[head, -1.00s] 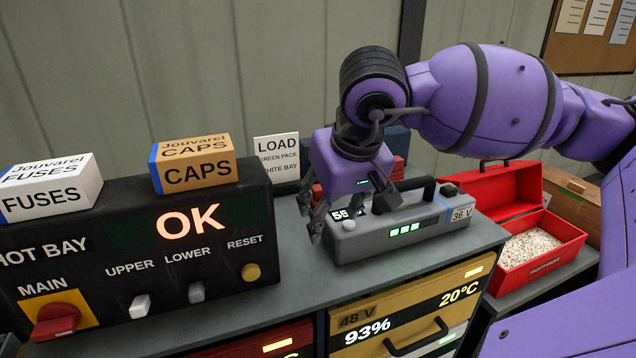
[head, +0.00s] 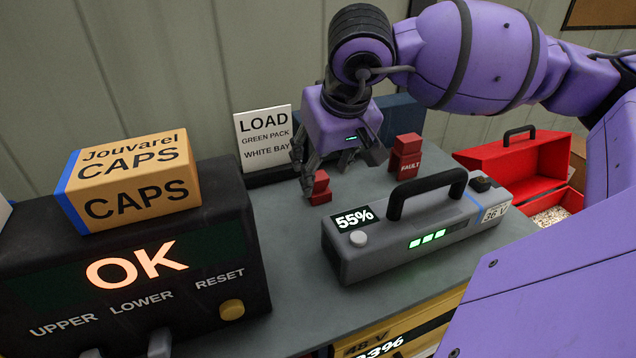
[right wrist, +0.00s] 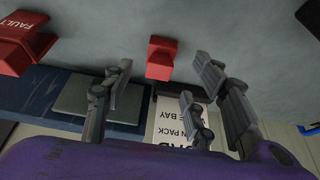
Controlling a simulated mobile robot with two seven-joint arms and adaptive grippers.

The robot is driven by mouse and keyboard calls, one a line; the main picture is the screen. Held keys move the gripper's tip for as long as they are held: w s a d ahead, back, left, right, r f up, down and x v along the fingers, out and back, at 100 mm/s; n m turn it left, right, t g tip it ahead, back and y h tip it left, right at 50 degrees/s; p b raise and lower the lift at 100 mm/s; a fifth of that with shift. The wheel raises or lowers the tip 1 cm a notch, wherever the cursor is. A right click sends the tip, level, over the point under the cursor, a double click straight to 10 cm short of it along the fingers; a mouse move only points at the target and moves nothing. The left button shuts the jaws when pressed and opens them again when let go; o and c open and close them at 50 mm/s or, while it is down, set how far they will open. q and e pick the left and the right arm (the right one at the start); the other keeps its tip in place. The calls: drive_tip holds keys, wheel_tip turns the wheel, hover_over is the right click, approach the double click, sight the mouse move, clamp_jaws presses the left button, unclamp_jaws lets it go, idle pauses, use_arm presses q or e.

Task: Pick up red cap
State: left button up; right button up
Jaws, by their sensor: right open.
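A small red cap (head: 320,187) stands on the grey bench top behind the left end of the grey battery pack; it also shows in the right wrist view (right wrist: 161,58). My right gripper (head: 338,170) is open above and just behind the cap, fingers pointing down. In the right wrist view the open right gripper (right wrist: 165,82) has fingers on either side of the cap's line, with nothing held. I cannot tell whether a fingertip touches the cap. A taller red piece (head: 406,157) marked FAULT stands to the right. My left gripper is out of view.
The grey battery pack (head: 375,255) with a raised black handle stands in front of the cap. A LOAD sign (head: 266,138) stands behind left. The black OK panel (head: 135,270) carries a CAPS box (head: 130,180). An open red box (head: 520,165) is at right.

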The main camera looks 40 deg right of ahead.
sight(320, 179)
drive_tip(key=x, duration=0.5)
drive_tip(key=shift+a+p, duration=0.1)
drive_tip(key=shift+p, duration=0.2)
drive_tip(key=c, duration=1.1)
